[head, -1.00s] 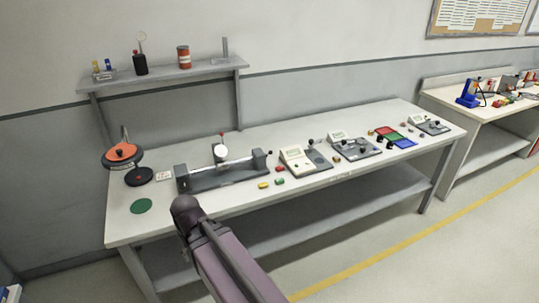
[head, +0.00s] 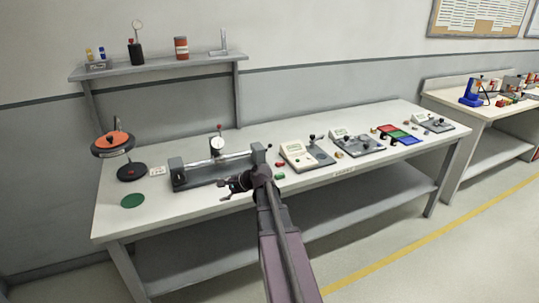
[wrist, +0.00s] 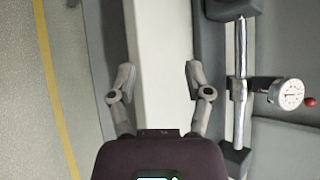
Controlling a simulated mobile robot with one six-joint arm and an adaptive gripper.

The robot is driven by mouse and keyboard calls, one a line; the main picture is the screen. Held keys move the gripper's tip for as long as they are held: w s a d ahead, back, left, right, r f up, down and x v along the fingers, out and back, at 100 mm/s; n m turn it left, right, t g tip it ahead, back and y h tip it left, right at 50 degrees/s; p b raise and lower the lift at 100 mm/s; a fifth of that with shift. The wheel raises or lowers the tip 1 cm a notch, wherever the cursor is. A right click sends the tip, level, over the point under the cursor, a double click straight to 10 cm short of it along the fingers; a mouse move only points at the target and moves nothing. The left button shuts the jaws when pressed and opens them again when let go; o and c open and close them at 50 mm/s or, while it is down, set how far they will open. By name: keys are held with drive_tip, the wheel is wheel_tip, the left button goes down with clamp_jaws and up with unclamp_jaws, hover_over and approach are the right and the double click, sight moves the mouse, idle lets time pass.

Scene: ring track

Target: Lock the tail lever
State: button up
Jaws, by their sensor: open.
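The grey bench fixture (head: 180,181) carries a silver bar (head: 235,158) between two end blocks. The tail block (head: 258,154) is at its right end. The tail lever (head: 268,147) shows as a small dark knob near the top of that block; its exact angle is too small to tell. My gripper (head: 230,186) is open and empty, in front of the fixture and left of the tail block. In the wrist view my open fingers (wrist: 160,75) are over the bench front strip, beside the fixture bar (wrist: 240,75). The tail lever is not visible there.
A dial gauge (head: 217,143) stands behind the bar. A green block (head: 279,176) and a red block (head: 280,164) lie right of the fixture, near a grey device (head: 305,154). A green disc (head: 132,201) lies on the clear left front of the bench.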

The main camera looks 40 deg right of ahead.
drive_tip(key=w+d+m+t+h+b, duration=0.2)
drive_tip(key=d+m+t+b, duration=0.25)
drive_tip(key=d+m, duration=0.8)
drive_tip(key=m+t+h+b, duration=0.3)
drive_tip(key=m+t+h, duration=0.1)
drive_tip(key=m, duration=0.1)
approach(270, 146)
drive_tip(key=s, duration=0.2)
drive_tip(key=s+d, duration=0.1)
drive_tip(key=shift+f, duration=0.4)
drive_tip(key=w, duration=1.3)
drive_tip(key=shift+w+a, duration=0.25)
drive_tip(key=shift+w, duration=0.1)
clamp_jaws()
